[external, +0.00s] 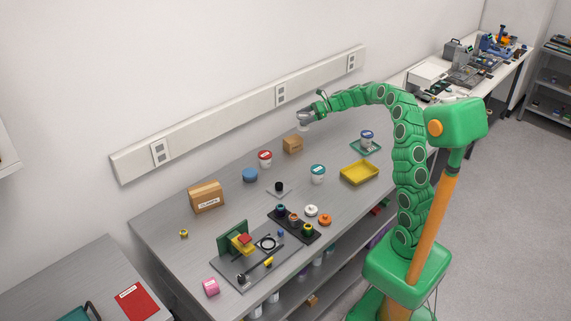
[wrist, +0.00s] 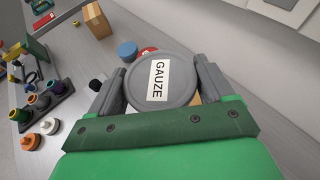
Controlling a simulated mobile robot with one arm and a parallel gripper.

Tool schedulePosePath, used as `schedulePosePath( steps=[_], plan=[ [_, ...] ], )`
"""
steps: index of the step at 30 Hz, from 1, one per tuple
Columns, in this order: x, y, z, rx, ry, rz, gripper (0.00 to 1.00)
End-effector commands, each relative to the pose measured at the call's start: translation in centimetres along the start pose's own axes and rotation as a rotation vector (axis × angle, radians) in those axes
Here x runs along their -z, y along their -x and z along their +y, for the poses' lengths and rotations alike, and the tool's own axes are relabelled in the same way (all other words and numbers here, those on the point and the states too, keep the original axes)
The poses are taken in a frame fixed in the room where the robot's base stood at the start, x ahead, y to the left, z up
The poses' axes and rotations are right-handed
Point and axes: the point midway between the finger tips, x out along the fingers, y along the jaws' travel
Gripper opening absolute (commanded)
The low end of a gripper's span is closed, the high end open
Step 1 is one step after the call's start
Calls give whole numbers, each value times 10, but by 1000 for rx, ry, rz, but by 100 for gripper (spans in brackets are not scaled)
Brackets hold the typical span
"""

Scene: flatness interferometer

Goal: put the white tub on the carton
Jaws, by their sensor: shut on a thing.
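My gripper (external: 305,117) is shut on a white tub (external: 303,127) with a grey lid, held in the air near the wall. In the wrist view the tub's lid, labelled GAUZE (wrist: 160,80), sits between the two fingers (wrist: 160,85). A small brown carton (external: 292,145) stands on the table, below and slightly left of the held tub in the external view. A larger brown carton (external: 206,198) with a white label stands farther left; it also shows in the wrist view (wrist: 97,20). The tub hides much of the table beneath it in the wrist view.
A red-lidded tub (external: 265,159), a blue round thing (external: 250,175) and a teal-lidded tub (external: 317,174) stand nearby. A yellow tray (external: 359,173) and a green tray (external: 355,147) bearing another tub are to the right. A black rack (external: 294,223) and fixture plate (external: 245,280) occupy the front.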

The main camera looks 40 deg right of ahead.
Motion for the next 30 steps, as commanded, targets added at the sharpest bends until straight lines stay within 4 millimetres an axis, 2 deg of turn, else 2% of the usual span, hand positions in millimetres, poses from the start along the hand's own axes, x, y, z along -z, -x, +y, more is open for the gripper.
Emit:
schedulePosePath(
  steps=[8,21,30],
  plan=[
    [8,-19,-26,-1,1,2,51],
    [41,-52,-56,-3,-1,1,51],
    [50,-60,-64,-3,0,1,51]
  ],
)
